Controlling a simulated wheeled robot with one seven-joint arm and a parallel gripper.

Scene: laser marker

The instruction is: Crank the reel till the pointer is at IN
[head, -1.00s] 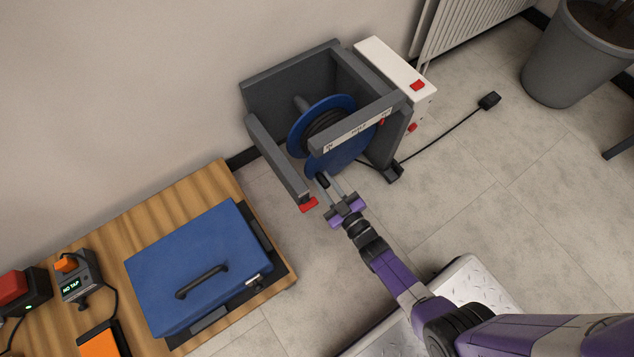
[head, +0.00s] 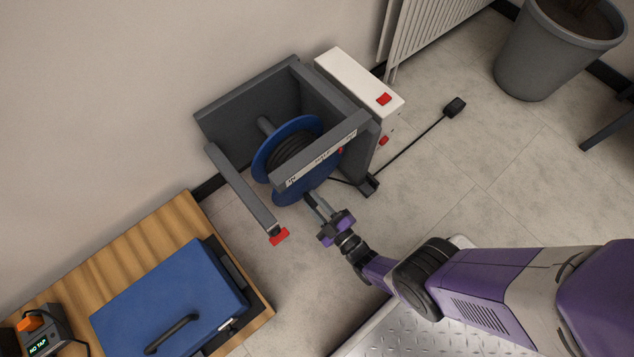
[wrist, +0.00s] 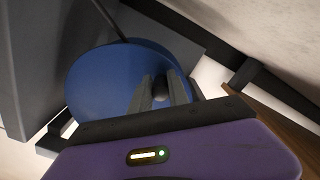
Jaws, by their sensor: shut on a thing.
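The reel (head: 262,160) is a blue drum wound with dark cable, mounted in a grey frame. Its black crank handle (head: 309,200) stands at the near side of the blue disc. My gripper (head: 316,205) is shut on this handle; in the wrist view the dark grip (wrist: 160,88) sits between the two fingers, in front of the blue disc (wrist: 95,88). A white label strip (head: 322,160) runs along the frame's top bar, its lettering too small to read surely. A small red pointer (head: 340,150) shows by the strip, toward its right end.
A white box with a red switch (head: 383,99) adjoins the frame's right side. A dark cable (head: 412,146) runs across the floor to a black plug (head: 454,107). A wooden bench (head: 150,238) with a blue case (head: 170,300) stands at lower left. A red-tipped beam (head: 279,237) juts out left of my gripper.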

